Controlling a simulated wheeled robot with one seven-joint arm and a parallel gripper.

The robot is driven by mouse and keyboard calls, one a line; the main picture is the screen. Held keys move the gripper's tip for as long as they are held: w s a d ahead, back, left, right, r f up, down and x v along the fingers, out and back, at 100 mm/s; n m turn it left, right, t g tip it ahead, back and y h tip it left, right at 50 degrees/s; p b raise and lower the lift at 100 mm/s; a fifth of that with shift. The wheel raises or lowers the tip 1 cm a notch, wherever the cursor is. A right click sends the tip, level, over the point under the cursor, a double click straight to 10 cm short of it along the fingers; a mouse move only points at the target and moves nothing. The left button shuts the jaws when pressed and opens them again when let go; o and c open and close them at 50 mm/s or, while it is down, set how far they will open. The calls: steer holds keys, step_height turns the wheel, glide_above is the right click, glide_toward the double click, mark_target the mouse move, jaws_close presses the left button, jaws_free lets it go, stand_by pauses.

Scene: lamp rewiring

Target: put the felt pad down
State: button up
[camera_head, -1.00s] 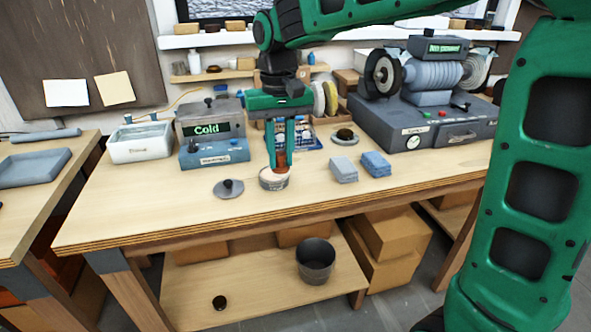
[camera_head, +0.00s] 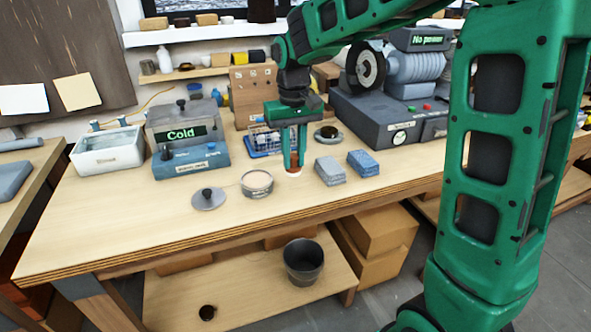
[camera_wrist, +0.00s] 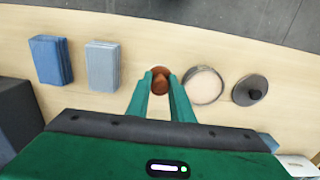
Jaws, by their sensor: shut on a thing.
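The felt pad, with a reddish-brown round grip and a pale underside (camera_head: 294,173), is between the fingers of my gripper (camera_head: 293,160). In the wrist view the brown top (camera_wrist: 159,82) shows between the two green fingertips. My gripper is shut on it and points down over the workbench (camera_head: 100,232), to the right of the open tin. The pad is at or just above the bench top; I cannot tell if it touches.
An open tin of pale paste (camera_head: 257,182) stands left of the pad, and its grey knobbed lid (camera_head: 208,199) lies farther left. A grey block (camera_head: 330,171) and a blue block (camera_head: 363,163) lie to the right. The bench front is clear.

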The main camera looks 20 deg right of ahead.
mark_target(297, 166)
steer(key=shift+w+d+f, duration=0.15)
steer(key=shift+d+f, duration=0.2)
steer(key=shift+d, duration=0.15)
steer(key=shift+f, duration=2)
steer(key=o, duration=0.9)
steer(key=shift+f, duration=0.1)
step_height(297, 166, up, 12)
steer(key=shift+r, duration=0.15)
